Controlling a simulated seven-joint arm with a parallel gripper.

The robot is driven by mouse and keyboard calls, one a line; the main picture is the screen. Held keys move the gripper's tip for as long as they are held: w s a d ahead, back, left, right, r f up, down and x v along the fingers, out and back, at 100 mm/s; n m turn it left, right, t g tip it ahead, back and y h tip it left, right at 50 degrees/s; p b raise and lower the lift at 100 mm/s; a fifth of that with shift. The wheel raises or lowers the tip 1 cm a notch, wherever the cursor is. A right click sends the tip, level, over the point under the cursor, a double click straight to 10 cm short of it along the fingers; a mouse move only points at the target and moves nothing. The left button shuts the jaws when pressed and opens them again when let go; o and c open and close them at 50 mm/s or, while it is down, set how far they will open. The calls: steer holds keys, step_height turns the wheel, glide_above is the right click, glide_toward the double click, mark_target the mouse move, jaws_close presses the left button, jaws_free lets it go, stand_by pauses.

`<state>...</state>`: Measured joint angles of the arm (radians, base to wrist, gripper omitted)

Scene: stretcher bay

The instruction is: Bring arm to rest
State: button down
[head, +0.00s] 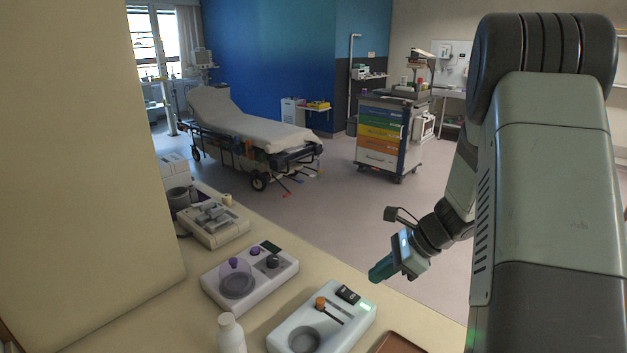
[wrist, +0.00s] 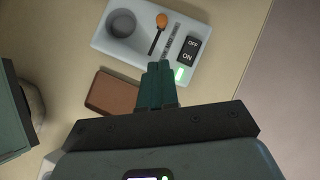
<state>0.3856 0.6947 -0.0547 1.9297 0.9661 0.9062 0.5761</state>
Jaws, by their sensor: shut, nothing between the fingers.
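My gripper (head: 381,272) is in the right half of the head view, above the counter's right edge. Its teal fingers are together with nothing between them. In the wrist view the fingertips (wrist: 158,68) point toward a pale device (wrist: 115,43) with a round well, an orange-knobbed lever (wrist: 160,24), an OFF/ON switch (wrist: 188,50) and a lit green light. The fingers overlap the device's lower edge in that view; I cannot tell the exact height. The same device (head: 285,327) shows at the bottom of the head view, left of my gripper.
A brown tray (head: 398,343) lies beside the device. A second device with purple knobs (head: 270,282), a grey instrument (head: 212,222) and a white bottle (head: 231,335) stand on the counter (head: 130,325). A stretcher (head: 250,125) and a drawer cart (head: 380,132) stand beyond. Floor right of the counter is clear.

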steer(key=s+a+r+n+h, duration=0.2)
steer(key=s+a+r+n, duration=0.3)
steer(key=r, duration=0.3)
steer(key=s+a+r+n+h, duration=0.1)
steer(key=s+a+r+n, duration=0.1)
steer(key=s+r+n, duration=0.55)
steer(key=s+r+n+t+h, duration=0.3)
steer(key=s+r+n+h, duration=0.1)
steer(key=s+r+n, duration=0.4)
steer(key=s+r, duration=0.2)
steer(key=s, duration=0.2)
steer(key=shift+s+r, duration=0.15)
steer(key=shift+s, duration=0.15)
